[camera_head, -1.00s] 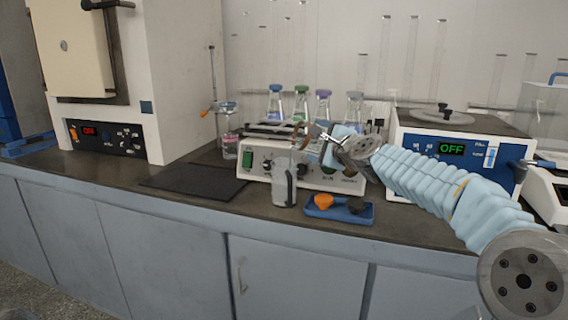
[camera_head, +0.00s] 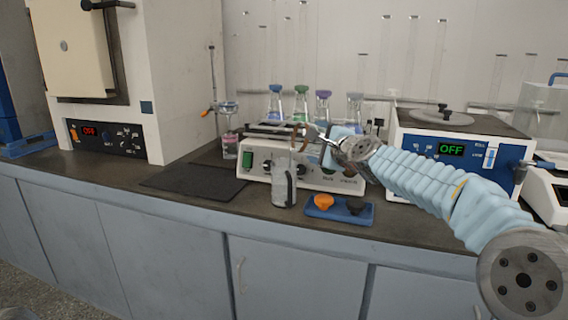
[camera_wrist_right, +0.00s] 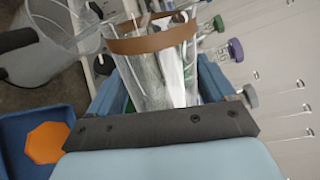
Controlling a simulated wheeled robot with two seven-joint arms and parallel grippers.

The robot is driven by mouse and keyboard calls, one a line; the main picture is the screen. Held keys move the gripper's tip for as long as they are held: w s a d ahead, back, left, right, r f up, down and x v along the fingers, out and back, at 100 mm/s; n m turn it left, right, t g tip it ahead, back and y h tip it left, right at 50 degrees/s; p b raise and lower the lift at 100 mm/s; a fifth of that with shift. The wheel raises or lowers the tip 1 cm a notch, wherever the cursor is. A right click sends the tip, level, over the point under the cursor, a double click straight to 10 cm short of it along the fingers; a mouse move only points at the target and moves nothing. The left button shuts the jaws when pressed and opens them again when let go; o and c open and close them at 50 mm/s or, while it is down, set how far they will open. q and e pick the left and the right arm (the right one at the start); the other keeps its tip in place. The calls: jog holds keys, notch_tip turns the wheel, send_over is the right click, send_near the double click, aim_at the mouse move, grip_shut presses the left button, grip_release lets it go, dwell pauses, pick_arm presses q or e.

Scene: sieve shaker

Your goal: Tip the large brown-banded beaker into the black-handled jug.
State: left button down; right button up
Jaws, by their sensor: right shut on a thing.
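The large clear beaker with a brown band (camera_wrist_right: 152,40) is between the fingers of my right gripper (camera_wrist_right: 160,88), which is shut on it. In the head view the beaker (camera_head: 299,132) is hard to make out, held above the jug. It looks strongly tilted, its banded mouth end towards the jug. The clear jug (camera_head: 283,186) stands upright on the counter below. In the wrist view the jug (camera_wrist_right: 62,50) is at upper left, its black handle (camera_wrist_right: 18,40) at the edge. I cannot tell whether anything is flowing between them. My left gripper is out of view.
A blue tray (camera_head: 338,214) with an orange piece (camera_head: 323,202) and a dark one sits right of the jug. A shaker (camera_head: 258,165) with several stoppered flasks stands behind. A dark mat (camera_head: 195,182) lies left. The counter's front edge is close to the jug.

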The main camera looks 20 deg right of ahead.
jog(key=shift+a+r+n+p, duration=0.25)
jog(key=shift+a+n+p, duration=0.05)
jog(key=shift+p, duration=0.3)
dwell(0.4)
jog(key=shift+a+r+n+p, duration=0.25)
jog(key=shift+a+n+p, duration=0.05)
jog(key=shift+n, duration=0.1)
dwell(0.7)
jog(key=shift+a+f+n+h, duration=0.25)
jog(key=shift+a+n+h, duration=0.05)
jog(key=shift+n, duration=0.4)
dwell(1.1)
jog(key=shift+a, duration=0.1)
